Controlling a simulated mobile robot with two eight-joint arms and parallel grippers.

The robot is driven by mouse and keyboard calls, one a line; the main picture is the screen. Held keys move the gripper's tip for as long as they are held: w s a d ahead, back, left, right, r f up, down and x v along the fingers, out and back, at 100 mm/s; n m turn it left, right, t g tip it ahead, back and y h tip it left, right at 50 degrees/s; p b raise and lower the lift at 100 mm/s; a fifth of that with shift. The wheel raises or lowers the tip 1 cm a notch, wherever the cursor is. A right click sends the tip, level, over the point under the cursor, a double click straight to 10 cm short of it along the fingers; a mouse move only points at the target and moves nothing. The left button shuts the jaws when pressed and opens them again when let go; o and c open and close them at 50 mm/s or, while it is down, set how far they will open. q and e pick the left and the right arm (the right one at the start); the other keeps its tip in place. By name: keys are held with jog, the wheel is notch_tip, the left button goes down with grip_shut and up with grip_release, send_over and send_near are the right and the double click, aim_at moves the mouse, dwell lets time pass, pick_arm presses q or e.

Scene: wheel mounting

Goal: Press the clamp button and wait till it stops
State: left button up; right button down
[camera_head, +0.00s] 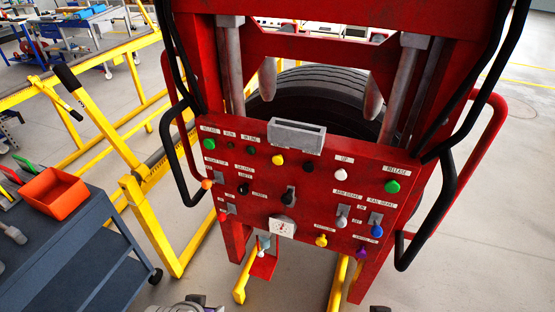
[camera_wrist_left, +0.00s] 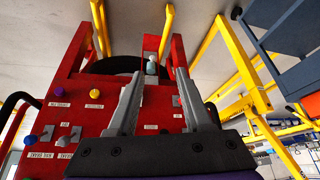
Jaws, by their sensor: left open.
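A red control panel (camera_head: 300,190) on the wheel machine carries several coloured buttons and levers. Its labels are mostly too small to read, so I cannot tell for sure which button is the clamp button. A green button (camera_head: 392,186) is at the right, below a RELEASE label. A white button (camera_head: 341,174) and a yellow button (camera_head: 278,160) are in the upper part. My left gripper (camera_wrist_left: 160,85) is open and empty, its fingers spread before the panel, which appears upside down in the left wrist view. Only a bit of my left arm (camera_head: 190,303) shows at the head view's bottom edge.
A black tyre (camera_head: 318,90) stands behind the red frame. Black hoses and red handles flank the panel. Yellow rails (camera_head: 150,215) and a dark cart (camera_head: 70,240) with an orange bin (camera_head: 53,193) are at the left. The floor at the right is clear.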

pick_arm(q)
grip_shut()
dwell(1.5)
